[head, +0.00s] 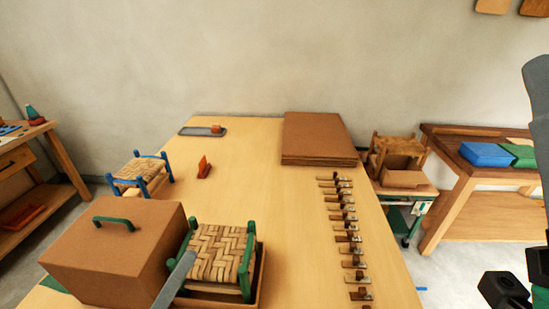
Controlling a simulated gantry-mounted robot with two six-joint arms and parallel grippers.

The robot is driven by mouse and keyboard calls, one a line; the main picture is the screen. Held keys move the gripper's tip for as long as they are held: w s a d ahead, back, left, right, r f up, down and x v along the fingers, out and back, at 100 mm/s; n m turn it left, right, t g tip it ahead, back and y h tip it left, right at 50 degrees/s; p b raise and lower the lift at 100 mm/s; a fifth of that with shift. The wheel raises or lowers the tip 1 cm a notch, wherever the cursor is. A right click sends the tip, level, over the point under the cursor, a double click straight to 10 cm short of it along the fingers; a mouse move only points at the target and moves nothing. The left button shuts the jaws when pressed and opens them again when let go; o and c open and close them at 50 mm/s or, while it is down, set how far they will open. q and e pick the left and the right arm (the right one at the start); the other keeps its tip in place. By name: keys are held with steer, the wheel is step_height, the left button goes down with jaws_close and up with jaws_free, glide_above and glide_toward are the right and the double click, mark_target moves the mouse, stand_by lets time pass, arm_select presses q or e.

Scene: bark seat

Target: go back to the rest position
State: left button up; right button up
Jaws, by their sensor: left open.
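My left gripper (176,279) shows as a grey finger-like bar at the lower left, in front of the woven-seat stool (220,256) and beside the brown box (118,248). It is open, and I see nothing held in it. Whether it touches the stool or box is unclear. The stool has green posts and stands in a shallow brown tray (262,282). Parts of my right arm show at the right edge; its gripper is not in view.
On the table (285,235) are a row of wooden-handled pieces (347,236), a brown board stack (318,139), a red piece (204,168) and a grey tray (194,131). A blue-framed stool (141,174) stands at the left edge. The table's middle is clear. Side benches flank it.

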arm_select(q)
steer(key=s+d+r+m+t, duration=0.1)
steer(key=s+r+m+t, duration=0.3)
steer(key=r, duration=0.9)
steer(key=s+r+m+t, duration=0.1)
steer(key=r+m, duration=0.4)
steer(key=r, duration=0.9)
steer(key=a+r+n+t+y, duration=0.1)
steer(key=a+n+t+y, duration=0.1)
steer(key=a+y, duration=0.5)
step_height(320, 180, up, 33)
steer(key=d+y+p, duration=0.1)
steer(key=d+p, duration=0.1)
steer(key=p, duration=3.1)
steer(key=shift+d+p, duration=0.15)
steer(key=shift+p, duration=0.25)
